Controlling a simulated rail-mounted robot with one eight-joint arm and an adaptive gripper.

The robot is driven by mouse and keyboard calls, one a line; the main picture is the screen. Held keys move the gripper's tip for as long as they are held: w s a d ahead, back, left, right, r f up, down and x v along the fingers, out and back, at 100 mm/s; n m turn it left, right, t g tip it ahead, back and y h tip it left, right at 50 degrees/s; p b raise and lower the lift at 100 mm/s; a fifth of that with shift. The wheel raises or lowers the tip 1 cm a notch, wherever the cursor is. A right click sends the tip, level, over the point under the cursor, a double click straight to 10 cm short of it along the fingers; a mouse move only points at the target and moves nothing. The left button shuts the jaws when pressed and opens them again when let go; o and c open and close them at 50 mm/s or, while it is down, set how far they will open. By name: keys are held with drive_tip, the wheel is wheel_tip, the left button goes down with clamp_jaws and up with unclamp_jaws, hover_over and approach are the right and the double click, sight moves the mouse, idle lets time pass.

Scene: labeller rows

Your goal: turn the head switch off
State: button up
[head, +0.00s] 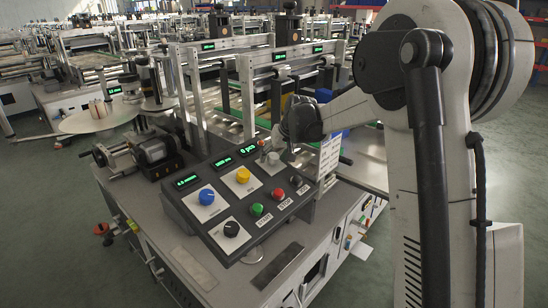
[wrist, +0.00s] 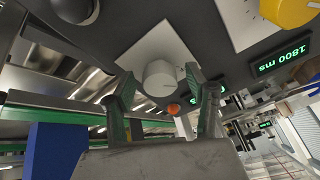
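The control panel (head: 222,208) slopes on the machine's front in the head view. It bears a blue knob (head: 207,197), a yellow knob (head: 243,175), a black knob (head: 231,229), a green button (head: 257,209), a red button (head: 278,193) and a small black control (head: 296,181). I cannot read which is the head switch. My gripper (wrist: 160,88) is at the panel's far right corner. In the wrist view its open fingers are on either side of a light grey knob (wrist: 159,77) on a white plate, with gaps visible; contact is unclear.
A small orange lamp (wrist: 173,109) is beside the grey knob. Metal frames and rails (head: 240,95) rise behind the panel. A motor unit (head: 155,150) stands to its left. Space above the panel's front is clear.

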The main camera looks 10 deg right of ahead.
drive_tip(key=v, duration=1.2)
drive_tip(key=shift+s, duration=0.1)
drive_tip(key=s+a+r+h, duration=0.1)
drive_tip(key=s+a+r, duration=0.15)
drive_tip(key=s, duration=1.75)
drive_tip(key=s+f+t, duration=0.1)
drive_tip(key=s+f, duration=0.2)
drive_tip(key=s, duration=0.6)
drive_tip(key=s+f+m+t+h, duration=0.1)
drive_tip(key=s+f, duration=0.2)
drive_tip(key=s, duration=0.7)
drive_tip(key=shift+f, duration=0.35)
